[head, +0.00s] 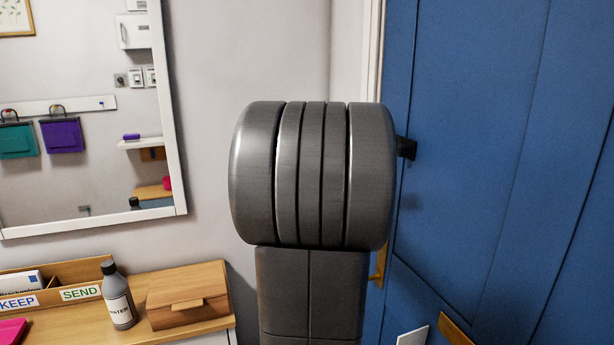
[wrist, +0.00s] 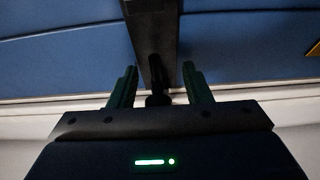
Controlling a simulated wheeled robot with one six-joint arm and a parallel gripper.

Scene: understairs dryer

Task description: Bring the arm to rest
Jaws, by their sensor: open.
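My gripper (wrist: 160,68) is open in the wrist view, its two dark green fingers spread apart. A dark bar (wrist: 152,30), perhaps a door handle, runs from the top edge down between the fingers. A small rounded dark piece is at its lower end. I cannot tell whether the fingers touch the bar. Behind it is a blue panelled surface with a pale strip below. In the head view my grey arm joint and link fill the middle and hide most of what lies behind, including my gripper's fingers.
A blue door (head: 480,130) stands close on the right, with a small black part (head: 405,148) beside my arm. At lower left, a wooden-topped unit (head: 216,311) holds a grey bottle (head: 119,300), a wooden box (head: 188,296) and a labelled tray. A white-framed mirror (head: 176,130) hangs above.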

